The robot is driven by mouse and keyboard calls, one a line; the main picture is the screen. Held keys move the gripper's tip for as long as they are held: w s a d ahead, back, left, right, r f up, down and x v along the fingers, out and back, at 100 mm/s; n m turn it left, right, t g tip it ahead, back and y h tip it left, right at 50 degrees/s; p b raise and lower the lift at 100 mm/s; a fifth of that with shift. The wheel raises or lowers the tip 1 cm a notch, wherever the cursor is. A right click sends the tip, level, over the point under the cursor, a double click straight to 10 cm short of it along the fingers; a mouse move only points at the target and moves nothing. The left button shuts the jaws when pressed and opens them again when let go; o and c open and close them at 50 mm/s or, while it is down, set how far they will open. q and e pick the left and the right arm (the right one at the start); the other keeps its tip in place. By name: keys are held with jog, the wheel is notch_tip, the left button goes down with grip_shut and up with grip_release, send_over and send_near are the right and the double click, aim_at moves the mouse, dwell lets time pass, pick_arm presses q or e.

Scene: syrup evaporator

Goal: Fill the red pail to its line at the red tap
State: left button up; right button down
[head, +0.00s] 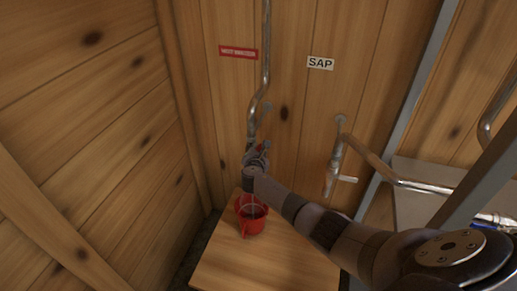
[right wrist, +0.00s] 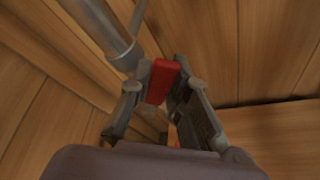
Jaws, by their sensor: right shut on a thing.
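The red pail (head: 253,226) stands upright on a low wooden stand, below the pipe under the red label. My right gripper (head: 259,156) is above the pail at the lower end of that metal pipe (head: 266,60). In the right wrist view, my right gripper (right wrist: 165,88) is shut on the red tap handle (right wrist: 161,82), beside the grey pipe end (right wrist: 105,32). My wrist and fingers hide most of the tap in the head view. The pail's line and its liquid level cannot be made out. My left gripper is not in view.
The wooden stand (head: 228,268) has bare room in front of the pail. A red label (head: 238,52) and a SAP sign (head: 320,63) are on the plank wall. A second metal tap (head: 335,165) hangs under the SAP sign, close to my right arm.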

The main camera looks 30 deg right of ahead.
jog(key=c, duration=1.5)
grip_release()
jog(key=shift+a, duration=0.1)
jog(key=v, duration=1.2)
